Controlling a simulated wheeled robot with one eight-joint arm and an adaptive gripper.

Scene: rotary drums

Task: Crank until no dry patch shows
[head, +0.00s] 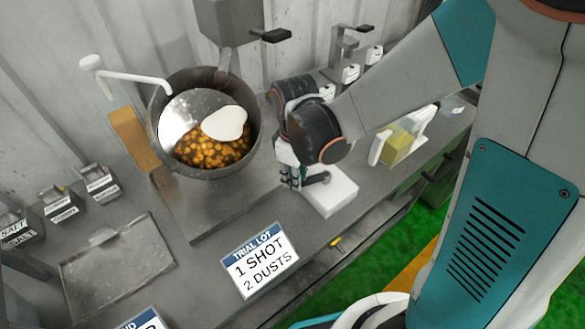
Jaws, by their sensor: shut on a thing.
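The open metal drum (157,122) tilts toward me at the upper left. Orange-brown pieces (210,152) lie in its lower part. A smooth cream-white patch (226,123) sits over some of them, beside bare pale drum wall. A white crank-like rod with a round knob (91,62) sticks out at the drum's left, apart from my gripper. My gripper (303,180) is right of the drum, low over the bench, shut at a white block (334,196). My wrist partly hides the fingers and their contact.
A sign reading "1 SHOT 2 DUSTS" (260,261) stands at the bench front. A jug of yellow content (404,138) stands right of my arm. A metal tray (115,270) and small labelled bins (99,183) are at left. A grey housing (230,20) hangs above the drum.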

